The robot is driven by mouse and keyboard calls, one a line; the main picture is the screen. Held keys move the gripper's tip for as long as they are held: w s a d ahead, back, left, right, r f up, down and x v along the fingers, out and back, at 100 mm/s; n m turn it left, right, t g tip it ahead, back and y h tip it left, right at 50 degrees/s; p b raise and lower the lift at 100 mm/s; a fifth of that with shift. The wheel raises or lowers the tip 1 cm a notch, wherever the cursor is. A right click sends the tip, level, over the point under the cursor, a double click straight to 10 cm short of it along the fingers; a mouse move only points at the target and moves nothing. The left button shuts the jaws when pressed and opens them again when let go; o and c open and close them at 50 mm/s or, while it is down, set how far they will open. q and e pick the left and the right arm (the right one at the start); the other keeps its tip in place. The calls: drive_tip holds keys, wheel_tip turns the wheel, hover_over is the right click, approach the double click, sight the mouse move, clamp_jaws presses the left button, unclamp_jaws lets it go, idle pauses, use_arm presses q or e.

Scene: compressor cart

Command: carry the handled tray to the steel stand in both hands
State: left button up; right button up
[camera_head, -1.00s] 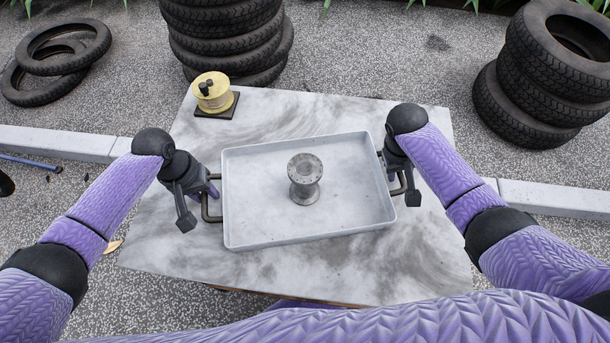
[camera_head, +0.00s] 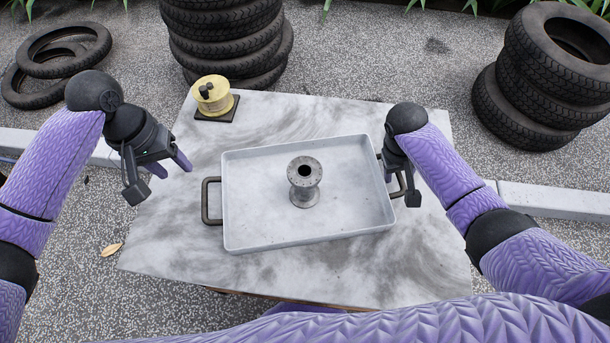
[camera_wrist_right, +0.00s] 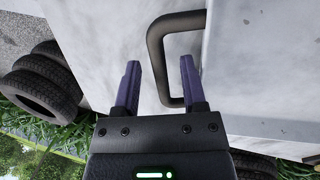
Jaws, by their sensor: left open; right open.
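The handled tray (camera_head: 260,232) is pale grey and rectangular, lying on a marbled table. A grey metal flanged spool (camera_head: 305,190) stands upright near its middle. The tray's left handle (camera_head: 206,203) is a dark bar with nothing around it. My left gripper (camera_head: 160,178) is open and empty, up and left of that handle, apart from it. My right gripper (camera_head: 402,187) is open at the right handle. In the right wrist view the handle (camera_wrist_right: 155,55) passes between the open fingers (camera_wrist_right: 158,88); contact cannot be told. I cannot see a steel stand.
The marbled tabletop (camera_head: 400,262) is bare in front of the tray. A yellow reel on a black base (camera_head: 213,97) sits at its back left corner. Tire stacks (camera_head: 225,40) (camera_head: 540,85) stand behind and at right. A pale kerb (camera_head: 555,198) crosses the ground.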

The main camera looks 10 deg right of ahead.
drive_tip(key=v, duration=1.1)
drive_tip(key=shift+r, duration=0.1)
